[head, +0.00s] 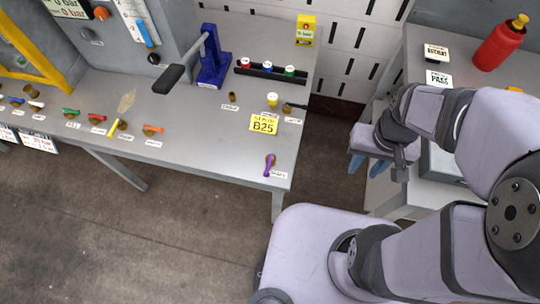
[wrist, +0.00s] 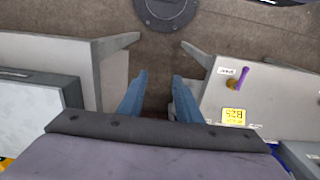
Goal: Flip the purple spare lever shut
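The purple lever (head: 269,165) sits near the front right corner of the grey bench, with a small white label beside it. Its handle runs roughly along the front-to-back direction in the head view. It also shows in the wrist view as a purple lever (wrist: 243,76) on a brass pivot at the right. My gripper (head: 370,166) is off the bench to the right, well apart from the lever, fingers pointing down. In the wrist view the two blue fingers (wrist: 158,98) stand apart with floor visible between them, so it is open and empty.
The bench (head: 200,115) carries a yellow B25 sign (head: 263,124), a blue press (head: 213,60), a rack of capped cylinders (head: 267,70) and several coloured levers along its front. A second table (head: 415,60) with a red bottle (head: 501,42) stands right. Floor lies between.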

